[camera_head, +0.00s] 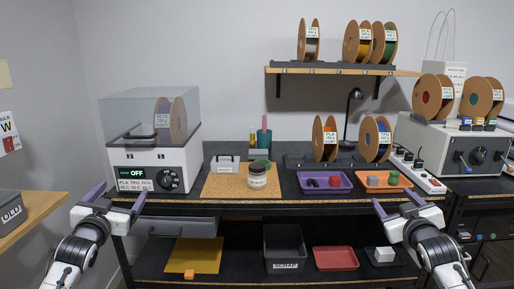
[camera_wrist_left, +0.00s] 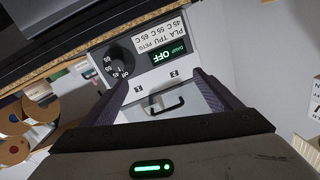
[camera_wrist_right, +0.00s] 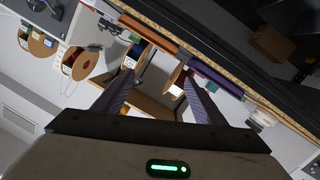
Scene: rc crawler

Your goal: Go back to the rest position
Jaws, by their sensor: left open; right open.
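My left gripper (camera_head: 117,203) is open and empty in front of the bench's left end, below the filament dryer (camera_head: 150,150). In the left wrist view its two purple fingers (camera_wrist_left: 180,100) are spread, with the dryer's panel and handle beyond them. My right gripper (camera_head: 394,205) is open and empty in front of the bench's right part, near the orange tray (camera_head: 384,188). In the right wrist view its fingers (camera_wrist_right: 160,95) are spread, with nothing between them. Neither gripper touches anything that I can see.
The bench holds a cork mat (camera_head: 215,187) with a jar (camera_head: 257,176) and a purple tray (camera_head: 342,189) with small parts. Spools stand on a wall shelf (camera_head: 345,72) and a rack. Below are a scrap bin (camera_head: 285,240) and a red tray (camera_head: 335,258). A wooden side table (camera_head: 40,215) is at left.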

